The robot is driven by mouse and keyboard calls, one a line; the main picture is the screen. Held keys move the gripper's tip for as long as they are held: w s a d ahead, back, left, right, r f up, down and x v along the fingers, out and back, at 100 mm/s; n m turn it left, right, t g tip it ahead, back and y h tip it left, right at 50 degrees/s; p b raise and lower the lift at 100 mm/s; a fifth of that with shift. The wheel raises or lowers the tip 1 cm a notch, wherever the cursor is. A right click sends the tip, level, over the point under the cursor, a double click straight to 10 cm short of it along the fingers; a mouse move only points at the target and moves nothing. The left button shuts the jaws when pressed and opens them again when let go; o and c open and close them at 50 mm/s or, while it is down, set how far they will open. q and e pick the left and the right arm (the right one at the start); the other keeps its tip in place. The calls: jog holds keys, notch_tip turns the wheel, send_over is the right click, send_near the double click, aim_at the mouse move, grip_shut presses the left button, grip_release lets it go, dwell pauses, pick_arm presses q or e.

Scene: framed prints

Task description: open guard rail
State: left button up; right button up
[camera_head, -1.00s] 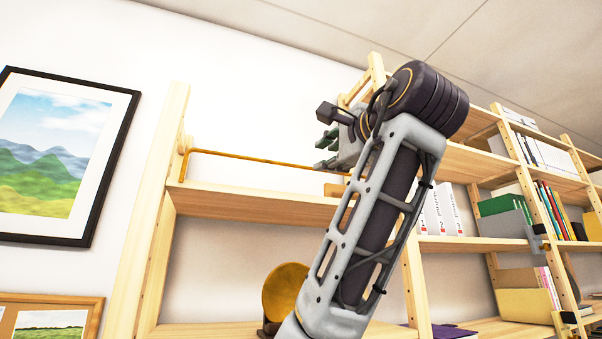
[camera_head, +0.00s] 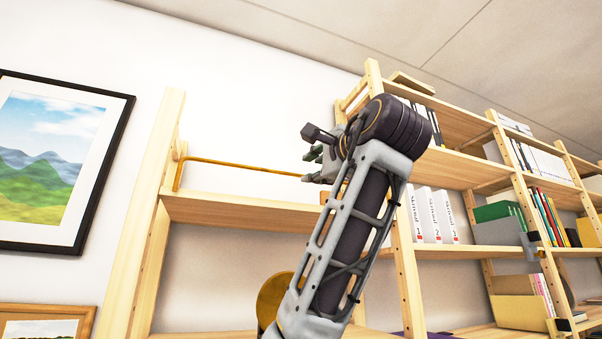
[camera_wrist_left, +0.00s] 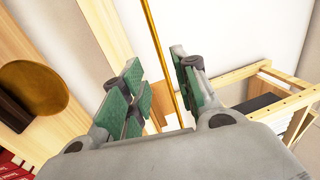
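The guard rail is a thin golden rod (camera_head: 240,167) across the front of the upper left shelf, with a bent end at its left. Its right part is hidden behind my left gripper (camera_head: 312,167). In the left wrist view the rail (camera_wrist_left: 157,40) runs down between the two green-padded fingers of the open left gripper (camera_wrist_left: 160,75). The fingers stand apart on either side of it, and I cannot tell whether either touches it. My right gripper is not in view.
The wooden shelf board (camera_head: 235,208) lies just below the rail. White binders (camera_head: 432,215) stand to the right of my arm. A round golden object (camera_head: 272,297) is on the lower shelf. A framed landscape (camera_head: 55,160) hangs on the left wall.

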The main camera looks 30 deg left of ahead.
pick_arm(q)
jog(key=p+x, duration=0.3)
jog(key=x, duration=0.6)
jog(key=shift+w+a, duration=0.15)
jog(key=shift+a, duration=0.1)
grip_shut()
